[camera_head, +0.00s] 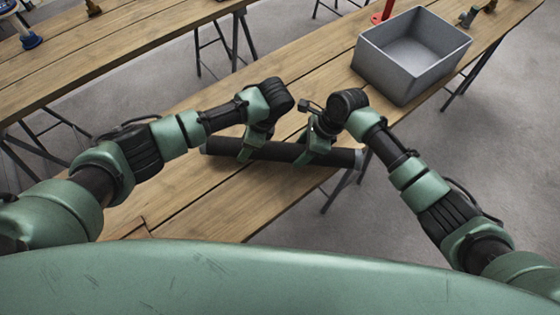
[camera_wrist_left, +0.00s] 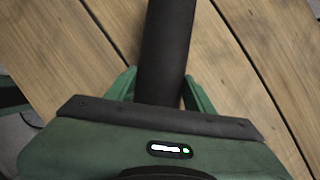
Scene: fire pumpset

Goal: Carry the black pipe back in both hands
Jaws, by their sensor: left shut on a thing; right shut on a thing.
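The black pipe (camera_head: 283,153) lies crosswise at the near wooden table in the head view, its right end over the table's edge. I cannot tell whether it touches the tabletop. My left gripper (camera_head: 248,152) is shut on the pipe left of its middle. My right gripper (camera_head: 311,152) is shut on it farther right. In the left wrist view the pipe (camera_wrist_left: 166,45) runs up between the two green fingers of the left gripper (camera_wrist_left: 161,92). The pipe's far end is out of that view.
A grey open bin (camera_head: 408,60) stands on the near table (camera_head: 200,190), beyond my right gripper. Small valve-like fittings (camera_head: 468,17) and a red part (camera_head: 383,12) are at the back. Another table (camera_head: 100,50) stands at the upper left. Grey floor lies right of the table.

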